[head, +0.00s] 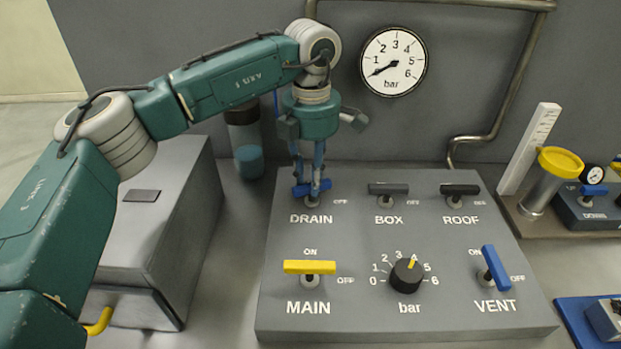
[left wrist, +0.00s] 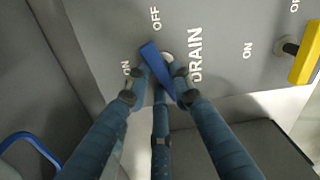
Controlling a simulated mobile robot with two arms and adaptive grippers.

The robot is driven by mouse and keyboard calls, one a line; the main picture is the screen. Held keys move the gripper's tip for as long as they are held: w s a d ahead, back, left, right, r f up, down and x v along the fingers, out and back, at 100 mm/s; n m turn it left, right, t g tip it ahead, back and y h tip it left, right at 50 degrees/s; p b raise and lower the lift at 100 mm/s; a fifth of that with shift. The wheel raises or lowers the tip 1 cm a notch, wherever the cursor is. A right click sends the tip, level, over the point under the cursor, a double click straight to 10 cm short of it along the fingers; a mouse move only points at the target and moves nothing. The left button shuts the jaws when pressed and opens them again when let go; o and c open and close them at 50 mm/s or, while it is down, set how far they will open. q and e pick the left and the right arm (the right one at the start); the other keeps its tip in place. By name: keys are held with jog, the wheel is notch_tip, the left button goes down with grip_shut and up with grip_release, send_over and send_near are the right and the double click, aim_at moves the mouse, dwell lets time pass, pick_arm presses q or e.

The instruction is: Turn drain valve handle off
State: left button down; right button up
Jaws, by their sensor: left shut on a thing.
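The blue drain valve handle (head: 300,190) stands above the DRAIN label at the upper left of the grey panel. My left gripper (head: 312,184) points down over it and is shut on it. The left wrist view shows the blue handle (left wrist: 151,56) between the fingertips of my left gripper (left wrist: 159,80). There the handle lies slanted, its upper end between the ON and OFF markings and pointing more toward OFF. In the head view, the fingers partly hide the handle, and its ON marking is hidden. My right gripper is not in view.
Dark BOX (head: 388,188) and ROOF (head: 460,189) handles sit to the right. Below are the yellow MAIN handle (head: 309,267), the black bar knob (head: 407,274) and the blue VENT handle (head: 496,267). A pressure gauge (head: 393,62) is on the wall behind. A grey box (head: 150,220) stands left.

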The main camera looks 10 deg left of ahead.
pick_arm(q)
jog(key=shift+w+d+r+m, duration=0.1)
jog(key=shift+m, duration=2.1)
jog(key=c, duration=1.5)
grip_release()
notch_tip(320, 180, up, 12)
